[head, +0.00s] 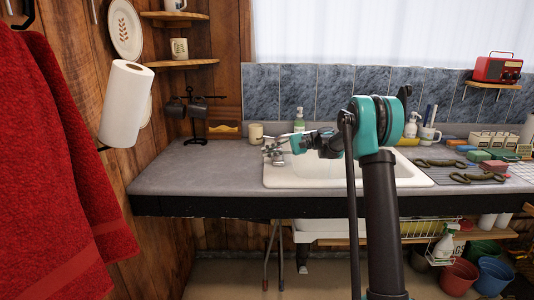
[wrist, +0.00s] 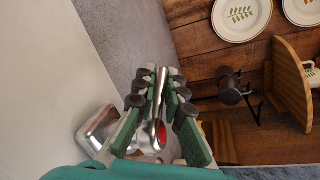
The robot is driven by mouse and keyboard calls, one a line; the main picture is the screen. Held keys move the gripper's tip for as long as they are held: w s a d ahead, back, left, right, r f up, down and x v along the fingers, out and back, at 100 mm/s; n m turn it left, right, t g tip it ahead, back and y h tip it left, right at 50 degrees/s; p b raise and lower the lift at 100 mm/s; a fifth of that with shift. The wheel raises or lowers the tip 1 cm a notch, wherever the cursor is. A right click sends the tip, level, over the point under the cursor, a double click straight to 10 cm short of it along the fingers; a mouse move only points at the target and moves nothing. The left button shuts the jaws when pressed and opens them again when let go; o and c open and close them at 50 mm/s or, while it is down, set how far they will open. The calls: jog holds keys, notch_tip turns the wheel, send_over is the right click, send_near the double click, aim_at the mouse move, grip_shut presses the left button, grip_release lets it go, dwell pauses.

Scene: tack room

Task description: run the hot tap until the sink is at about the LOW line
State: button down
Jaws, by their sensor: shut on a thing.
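The white sink (head: 278,181) is set in the grey counter. My arm hides much of its basin, and I can make out neither the LOW line nor the water level. The metal tap (head: 274,152) stands at the sink's left end. My gripper (head: 297,144) is at the tap, reaching in from the right. In the wrist view, its green fingers (wrist: 156,98) are shut on a slim metal tap lever (wrist: 160,88). A red mark (wrist: 162,134) shows between the fingers. The shiny spout (wrist: 97,130) is left of them. No running water is visible.
A mug rack (head: 193,122) is on the left of the counter. Tack pieces (head: 440,163) lie to the right of the sink. The front-left counter is clear.

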jog(key=shift+s+d+n+g, duration=0.15)
jog(key=shift+n+g, duration=0.25)
jog(key=shift+g, duration=0.2)
jog(key=c, duration=1.6)
grip_release()
jog(key=v, duration=1.2)
